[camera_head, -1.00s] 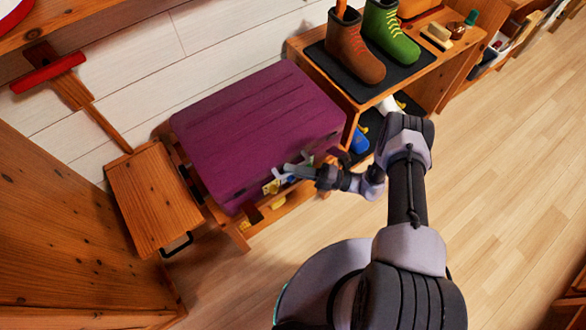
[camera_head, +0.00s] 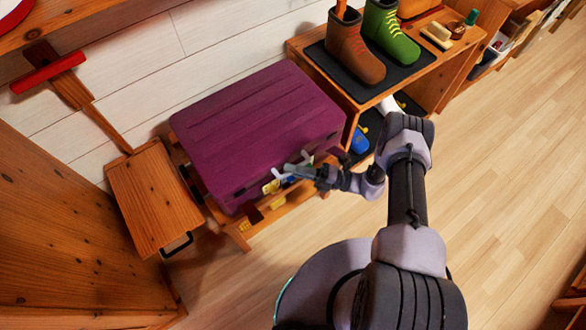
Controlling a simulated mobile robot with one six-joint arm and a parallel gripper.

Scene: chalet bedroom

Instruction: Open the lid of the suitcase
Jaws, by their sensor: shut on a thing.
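The purple suitcase (camera_head: 255,125) lies flat on a low wooden rack, its ribbed lid facing up and its front side toward me. My gripper (camera_head: 298,163) is at the front side, right of its middle, shut on the front edge of the suitcase lid. The fingers are small in the picture, and the exact part they hold is hard to make out. Small white and yellow pieces (camera_head: 271,187) show at the front beside the fingers. Any gap under the lid is too small to tell.
The wooden rack (camera_head: 240,238) holds the suitcase. A shoe bench (camera_head: 411,70) with brown and green boots stands close at right. Open wooden floor (camera_head: 500,190) lies at right. A wall is behind the suitcase.

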